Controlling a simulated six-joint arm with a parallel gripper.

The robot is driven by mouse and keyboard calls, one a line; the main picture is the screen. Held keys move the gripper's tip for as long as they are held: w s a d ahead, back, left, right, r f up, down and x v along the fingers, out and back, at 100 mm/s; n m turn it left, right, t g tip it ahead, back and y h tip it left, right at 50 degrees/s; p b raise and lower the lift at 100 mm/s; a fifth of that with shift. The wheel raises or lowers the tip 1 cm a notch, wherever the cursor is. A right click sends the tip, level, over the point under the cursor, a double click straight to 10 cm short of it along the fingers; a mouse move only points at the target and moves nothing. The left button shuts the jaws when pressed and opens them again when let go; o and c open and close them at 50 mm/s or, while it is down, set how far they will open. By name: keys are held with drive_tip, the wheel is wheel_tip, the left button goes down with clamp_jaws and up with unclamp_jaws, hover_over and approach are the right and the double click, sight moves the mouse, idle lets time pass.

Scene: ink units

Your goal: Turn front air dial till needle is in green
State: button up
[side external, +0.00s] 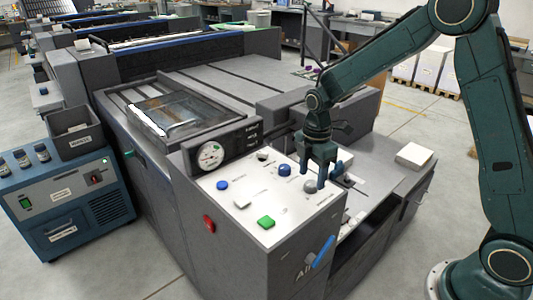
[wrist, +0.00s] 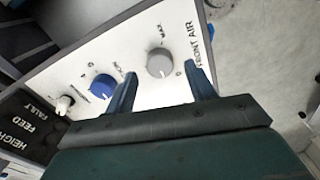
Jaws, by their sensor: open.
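The front air dial is a round grey knob (wrist: 160,64) on a white panel, beside the printed words FRONT AIR in the wrist view. In the side view the grey knob (side external: 310,186) is close by my gripper's fingers. My gripper (side external: 314,180) points down over the panel. In the wrist view its two blue fingers (wrist: 161,82) are open, one on each side of the knob in the picture, with gaps between. I cannot tell how far above it they are. The round gauge (side external: 211,155) faces left of the panel; its needle position is too small to read.
A blue knob (wrist: 102,87) is near the left finger, with a small white knob (wrist: 65,104) farther left. The panel also has a blue button (side external: 222,184), a green button (side external: 266,222) and a red button (side external: 209,224) on its side. A white block (side external: 414,155) lies right.

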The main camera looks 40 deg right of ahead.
drive_tip(key=shift+f, duration=1.05)
drive_tip(key=c, duration=1)
